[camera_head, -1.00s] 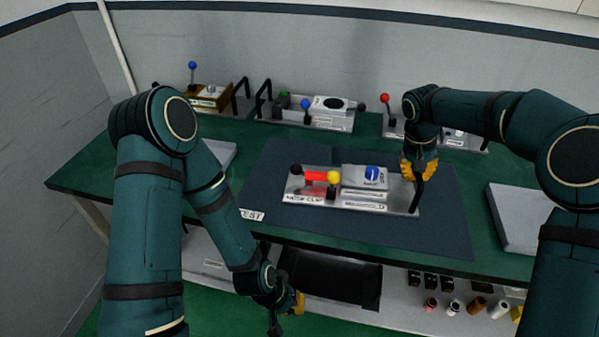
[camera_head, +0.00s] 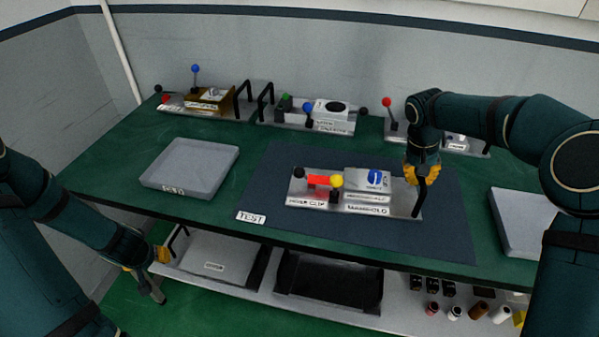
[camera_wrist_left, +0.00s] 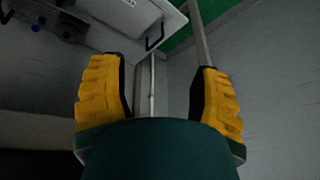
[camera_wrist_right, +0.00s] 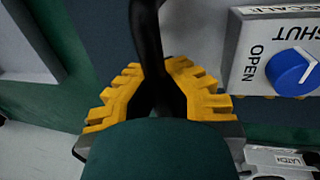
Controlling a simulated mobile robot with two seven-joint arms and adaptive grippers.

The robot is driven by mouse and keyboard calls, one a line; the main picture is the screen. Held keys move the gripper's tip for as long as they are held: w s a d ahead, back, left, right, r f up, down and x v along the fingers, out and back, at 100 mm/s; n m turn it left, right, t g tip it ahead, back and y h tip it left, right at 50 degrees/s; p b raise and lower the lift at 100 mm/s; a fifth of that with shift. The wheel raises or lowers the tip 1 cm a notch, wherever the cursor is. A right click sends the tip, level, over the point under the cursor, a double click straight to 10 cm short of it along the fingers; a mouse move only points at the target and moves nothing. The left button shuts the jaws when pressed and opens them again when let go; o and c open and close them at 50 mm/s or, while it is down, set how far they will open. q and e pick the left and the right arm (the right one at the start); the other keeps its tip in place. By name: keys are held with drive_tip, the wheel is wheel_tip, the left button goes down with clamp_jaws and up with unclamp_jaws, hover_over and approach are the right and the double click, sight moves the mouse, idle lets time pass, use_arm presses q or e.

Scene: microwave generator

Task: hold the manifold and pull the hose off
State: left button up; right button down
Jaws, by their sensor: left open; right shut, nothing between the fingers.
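The manifold unit (camera_head: 368,208) is a grey plate on the dark mat, with labels reading MANIFOLD and what looks like HOSE CLIP. It carries a grey block with a blue knob (camera_head: 375,177), a red piece (camera_head: 318,181), and yellow and black balls. The blue knob, beside OPEN and SHUT, shows in the right wrist view (camera_wrist_right: 292,68). My right gripper (camera_head: 424,182) is shut at the plate's right end, by a black handle (camera_wrist_right: 147,40); whether they touch is unclear. My left gripper (camera_head: 150,282) is open and empty, low in front of the bench. I cannot make out a hose.
A grey tray (camera_head: 190,167) stands left of the mat (camera_head: 440,237). Another pale tray (camera_head: 522,222) is at the right edge. Several fixtures with levers and handles line the back. A lower shelf holds bins and several small bottles (camera_head: 455,313). A TEST label (camera_head: 251,217) lies at the mat's front left.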

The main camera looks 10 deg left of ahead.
use_arm(q)
drive_tip(key=s+a+r+n+y, duration=0.1)
drive_tip(key=s+a+r+n, duration=0.1)
drive_tip(key=a+r, duration=0.35)
drive_tip(key=s+a+r+n+y, duration=0.1)
drive_tip(key=s+a+r+n, duration=0.1)
drive_tip(key=a, duration=0.6)
drive_tip(key=w+a+r+n+t, duration=0.2)
drive_tip(key=w+a+r+n, duration=0.3)
drive_tip(key=w, duration=0.2)
drive_tip(key=w+d+r+n+t+h, duration=0.2)
drive_tip(key=w+d+r+h, duration=0.15)
drive_tip(key=w, duration=0.35)
drive_tip(key=w+d+r+n+t+h, duration=0.1)
drive_tip(key=w+d+r+n+h, duration=0.15)
drive_tip(key=w+r, duration=0.35)
drive_tip(key=w+d+r+n+t+h, duration=0.2)
drive_tip(key=w+d+r+h, duration=0.1)
drive_tip(key=w, duration=0.5)
drive_tip(key=m+g+h, duration=0.7)
drive_tip(key=g+h, duration=0.3)
drive_tip(key=g, duration=0.1)
approach(300, 173)
drive_tip(key=x, duration=0.6)
drive_tip(key=w+f+x, duration=0.1)
drive_tip(key=x, duration=0.3)
drive_tip(key=shift+a, duration=0.2)
